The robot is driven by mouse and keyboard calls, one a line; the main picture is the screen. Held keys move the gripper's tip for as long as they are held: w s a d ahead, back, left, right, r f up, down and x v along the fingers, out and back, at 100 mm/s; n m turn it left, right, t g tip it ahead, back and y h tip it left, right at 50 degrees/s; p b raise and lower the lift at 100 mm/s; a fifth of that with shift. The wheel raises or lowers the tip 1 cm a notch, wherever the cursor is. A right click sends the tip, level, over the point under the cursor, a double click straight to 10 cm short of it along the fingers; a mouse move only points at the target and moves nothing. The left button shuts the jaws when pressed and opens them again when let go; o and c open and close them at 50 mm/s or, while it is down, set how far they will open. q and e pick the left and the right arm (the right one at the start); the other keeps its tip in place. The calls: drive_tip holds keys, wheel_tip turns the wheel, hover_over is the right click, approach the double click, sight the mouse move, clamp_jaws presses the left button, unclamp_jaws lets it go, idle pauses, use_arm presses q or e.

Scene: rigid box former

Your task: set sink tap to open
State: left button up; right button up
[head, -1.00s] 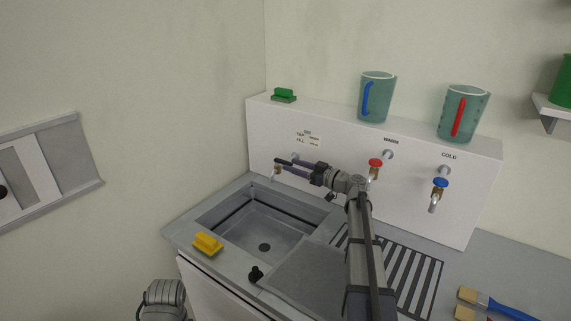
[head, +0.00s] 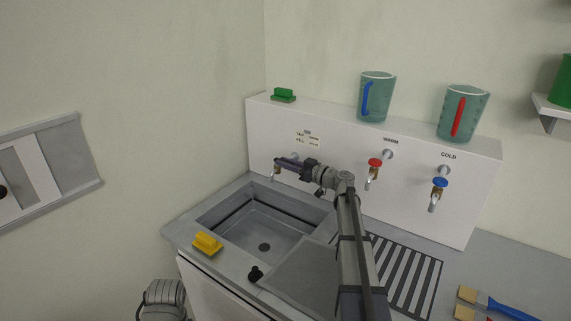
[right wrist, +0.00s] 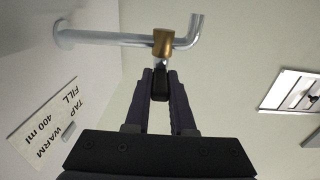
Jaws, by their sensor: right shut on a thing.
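The sink tap (head: 273,174) comes out of the white back panel above the left side of the sink (head: 264,247). In the right wrist view the tap (right wrist: 110,38) has a steel pipe, a brass body (right wrist: 163,43), a bent spout and a dark handle (right wrist: 160,84). My right gripper (head: 279,162) reaches in from the right. Its fingers (right wrist: 160,80) are shut on the dark handle, with the handle between the tips. No water shows at the spout.
A warm tap (head: 374,168) with a red knob and a cold tap (head: 438,188) with a blue knob are to the right. Two jugs and a green block stand on the panel ledge. A yellow sponge (head: 207,243) lies on the sink's front rim. Brushes (head: 490,301) lie lower right.

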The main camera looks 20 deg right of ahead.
sight(273, 173)
clamp_jaws()
drive_tip(key=shift+s+a, duration=0.1)
drive_tip(key=shift+a, duration=0.05)
drive_tip(key=a+m+h, duration=0.1)
drive_tip(key=m+h, duration=0.3)
drive_tip(key=h, duration=0.2)
drive_tip(key=a+m+g+h, duration=0.1)
drive_tip(key=m+h, duration=0.4)
drive_tip(key=h, duration=0.2)
drive_tip(key=w+a+m+h, duration=0.1)
drive_tip(key=a+m+h, duration=0.1)
drive_tip(key=m+h, duration=0.2)
drive_tip(key=shift+a+m+h, duration=0.1)
drive_tip(key=shift+m+h, duration=0.2)
drive_tip(key=shift+h, duration=1.2)
drive_tip(key=m+g+h, duration=0.2)
drive_tip(key=g, duration=0.1)
drive_tip(key=m+g+h, duration=0.1)
drive_tip(key=h, duration=0.1)
drive_tip(key=shift+w+a+m+g, duration=0.3)
drive_tip(key=shift+w, duration=0.05)
drive_tip(key=shift+w+m+g+h, duration=0.1)
drive_tip(key=shift+m+g+h, duration=0.6)
drive_tip(key=shift+g, duration=0.4)
